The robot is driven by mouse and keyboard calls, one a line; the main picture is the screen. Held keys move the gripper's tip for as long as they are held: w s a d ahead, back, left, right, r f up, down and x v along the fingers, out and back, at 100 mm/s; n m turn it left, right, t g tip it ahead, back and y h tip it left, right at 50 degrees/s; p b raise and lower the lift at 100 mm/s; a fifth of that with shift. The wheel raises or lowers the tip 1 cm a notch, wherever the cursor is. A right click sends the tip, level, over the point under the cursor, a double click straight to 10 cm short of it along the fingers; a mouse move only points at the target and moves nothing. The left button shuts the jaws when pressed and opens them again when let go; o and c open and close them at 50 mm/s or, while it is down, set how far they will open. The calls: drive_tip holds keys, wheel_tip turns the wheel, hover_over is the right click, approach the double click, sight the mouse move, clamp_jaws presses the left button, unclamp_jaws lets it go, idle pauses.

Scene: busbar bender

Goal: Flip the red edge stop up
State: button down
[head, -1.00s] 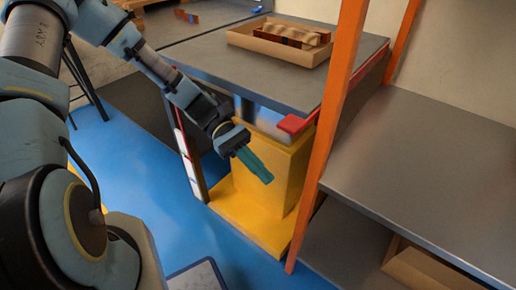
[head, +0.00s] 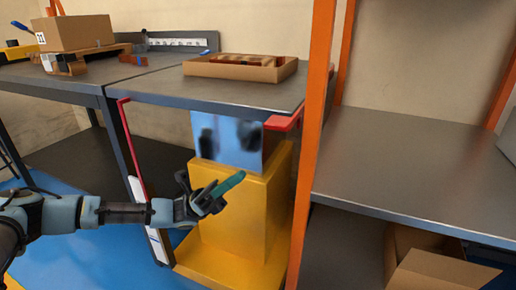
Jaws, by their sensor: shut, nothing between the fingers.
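The red edge stop (head: 282,122) appears as a small red flap at the front right corner of the grey table (head: 225,94). It sits at or just below the tabletop level, close to the orange post. Its far side is hidden by the table and post. My gripper (head: 238,178) reaches in from the left, with its teal fingers closed together and empty. The fingers point right and slightly up. They show below and left of the red edge stop, apart from it, in front of the yellow pedestal.
A yellow pedestal (head: 240,215) with a shiny panel (head: 228,140) stands under the table edge. An orange post (head: 315,140) rises right of the stop, with a grey shelf (head: 410,165) beyond. A cardboard tray (head: 215,69) lies on the table. A thin red bar (head: 132,150) hangs left.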

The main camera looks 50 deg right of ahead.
drive_tip(key=shift+s+r, duration=0.1)
drive_tip(key=w+r+x, duration=0.2)
drive_tip(key=x, duration=1)
drive_tip(key=shift+s+a+r+b, duration=0.2)
drive_tip(key=shift+s+r+b, duration=0.05)
drive_tip(key=shift+s+b, duration=0.05)
wheel_tip(320, 180, up, 4)
drive_tip(key=p, duration=0.4)
drive_tip(key=shift+w+r, duration=0.1)
drive_tip(key=shift+r, duration=0.1)
